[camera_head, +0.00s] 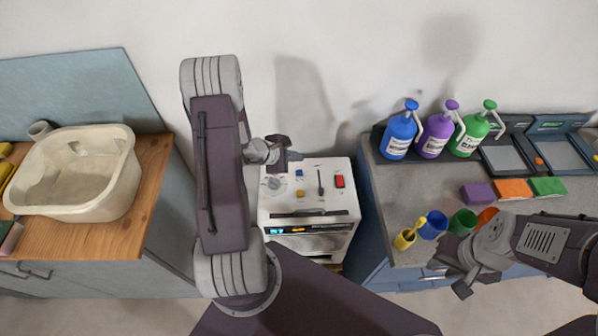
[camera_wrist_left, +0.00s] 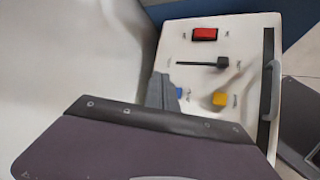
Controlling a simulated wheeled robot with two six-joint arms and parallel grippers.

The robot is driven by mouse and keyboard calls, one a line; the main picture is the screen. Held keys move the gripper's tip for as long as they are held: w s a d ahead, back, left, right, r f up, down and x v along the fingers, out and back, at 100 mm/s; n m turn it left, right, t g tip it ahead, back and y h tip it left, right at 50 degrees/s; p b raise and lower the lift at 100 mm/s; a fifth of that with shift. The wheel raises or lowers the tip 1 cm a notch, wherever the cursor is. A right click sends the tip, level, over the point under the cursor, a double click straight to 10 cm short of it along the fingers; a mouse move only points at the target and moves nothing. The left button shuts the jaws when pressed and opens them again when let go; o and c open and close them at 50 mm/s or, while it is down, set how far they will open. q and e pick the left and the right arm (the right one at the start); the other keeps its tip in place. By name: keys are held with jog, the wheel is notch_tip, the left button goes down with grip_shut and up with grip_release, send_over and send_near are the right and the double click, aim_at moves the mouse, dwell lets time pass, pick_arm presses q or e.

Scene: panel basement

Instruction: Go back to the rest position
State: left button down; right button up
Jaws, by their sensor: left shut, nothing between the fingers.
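My left gripper (camera_head: 284,150) is above the back left edge of a white control box (camera_head: 307,217), with its arm crossing the picture in front of the wall. Its fingers are together and empty. In the left wrist view, the left gripper (camera_wrist_left: 163,91) shows as a grey finger shape over the box panel, partly covering a blue button. My right gripper (camera_head: 462,272) is at the front edge of the right counter, close to the coloured cups. Its fingers are small and seen at an angle, so I cannot tell their opening.
The box panel has a red switch (camera_head: 339,181), a black lever (camera_head: 320,182) and a yellow button (camera_wrist_left: 219,99). A cream basin (camera_head: 112,196) stands on the left wooden counter.

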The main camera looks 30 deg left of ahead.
dwell(0.3)
pick_arm(q)
jog(key=shift+d, duration=0.2)
jog(key=w+d+r+m+h, duration=0.1)
jog(key=w+d+r+m, duration=0.2)
jog(key=d+r, duration=0.3)
jog(key=s+d+r+m+g+h, duration=0.1)
jog(key=s+d+r+m+g, duration=0.1)
jog(key=s+d+m, duration=0.3)
jog(key=s+d+r+m+g+h, duration=0.1)
jog(key=s+d+r+m+h, duration=0.15)
jog(key=d, duration=0.55)
jog(key=s+a+m+g+y, duration=0.1)
jog(key=s+m+g+y, duration=0.35)
jog(key=s+m, duration=0.65)
jog(key=s+a+f+y, duration=0.1)
jog(key=s+a+y, duration=0.1)
jog(key=a, duration=0.4)
jog(key=shift+a+f+m+y, duration=0.35)
jog(key=shift+a+f+y, duration=0.05)
jog(key=shift+y, duration=0.3)
